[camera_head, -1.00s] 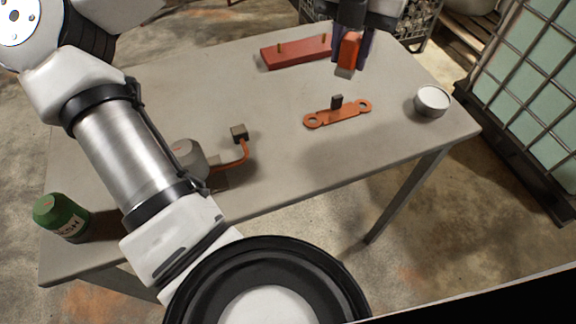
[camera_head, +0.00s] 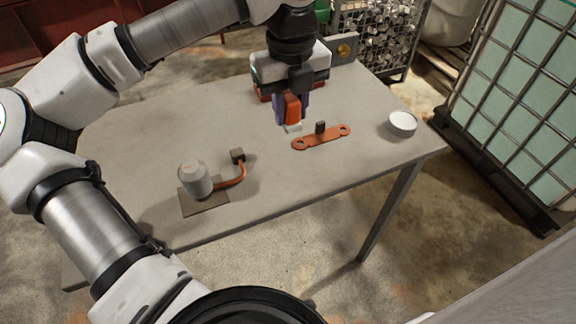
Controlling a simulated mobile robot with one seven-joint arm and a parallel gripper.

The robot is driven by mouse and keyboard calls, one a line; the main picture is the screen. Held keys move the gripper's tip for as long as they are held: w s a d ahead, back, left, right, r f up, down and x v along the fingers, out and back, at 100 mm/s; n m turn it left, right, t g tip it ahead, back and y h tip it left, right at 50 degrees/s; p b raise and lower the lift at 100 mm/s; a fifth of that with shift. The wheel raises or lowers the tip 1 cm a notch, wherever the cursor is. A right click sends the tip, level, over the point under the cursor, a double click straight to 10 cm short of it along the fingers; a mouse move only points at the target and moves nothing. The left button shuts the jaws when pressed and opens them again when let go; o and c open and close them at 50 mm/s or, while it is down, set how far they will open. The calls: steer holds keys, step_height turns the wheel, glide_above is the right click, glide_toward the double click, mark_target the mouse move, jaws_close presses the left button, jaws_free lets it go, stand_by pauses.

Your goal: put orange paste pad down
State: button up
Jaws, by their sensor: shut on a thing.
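My gripper (camera_head: 291,110) is shut on the orange paste pad (camera_head: 293,106), an upright orange block with a pale lower end. It holds the pad over the back right part of the table, just left of a flat orange link with a ring at each end (camera_head: 313,141) and a dark knob. The pad's pale end is close to the table top; I cannot tell whether it touches. The fingers hide the sides of the pad.
A white round dish (camera_head: 402,124) stands near the table's right edge. A grey cylinder (camera_head: 195,180) with an orange pipe is at the left front. A red block (camera_head: 262,93) is partly hidden behind my gripper. The table's (camera_head: 290,185) middle front is clear.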

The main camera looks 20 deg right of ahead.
mark_target(291, 122)
step_height(291, 122, down, 15)
steer(key=shift+f+p, duration=0.15)
steer(key=shift+p, duration=0.9)
steer(key=shift+f, duration=0.2)
steer(key=o, duration=0.4)
steer(key=shift+b, duration=0.3)
steer(key=o, duration=0.5)
steer(key=shift+r, duration=0.2)
step_height(291, 122, up, 12)
steer(key=shift+b, duration=0.6)
